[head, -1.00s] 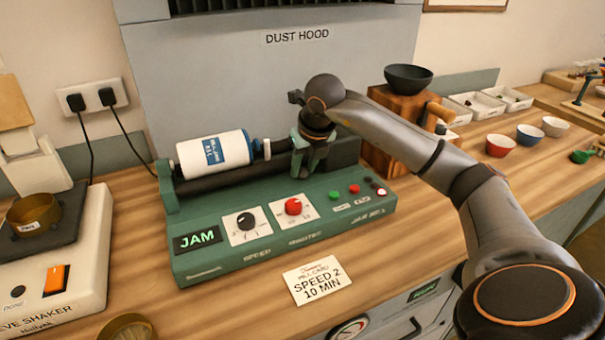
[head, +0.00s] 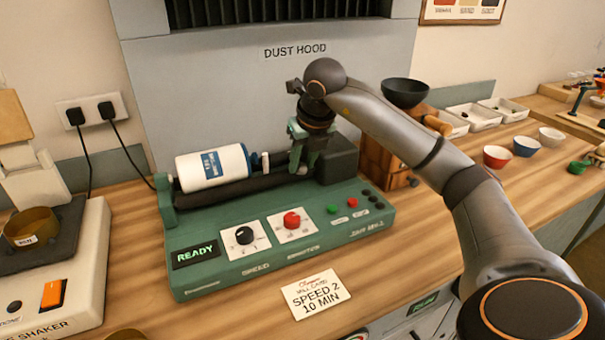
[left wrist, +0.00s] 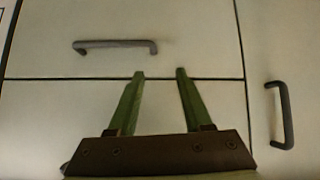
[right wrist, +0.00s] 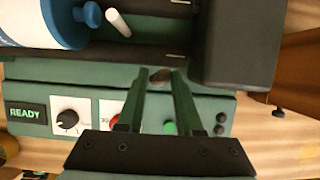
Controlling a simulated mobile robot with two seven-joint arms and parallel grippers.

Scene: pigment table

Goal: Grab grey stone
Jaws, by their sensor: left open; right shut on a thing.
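My right gripper (head: 305,168) is at the right end of the jar mill, above its green housing. In the right wrist view the right gripper (right wrist: 163,76) is shut on a small grey-brown lump, the grey stone (right wrist: 160,74), which shows between its fingertips. The stone cannot be made out in the head view. The green jar mill (head: 270,245) carries a white jar (head: 213,167) on its dark rollers, and its display (head: 196,252) reads READY. My left gripper (left wrist: 160,73) is open and empty in front of pale drawers.
A sieve shaker (head: 65,270) is at the left. A card (head: 316,293) lies in front of the mill.

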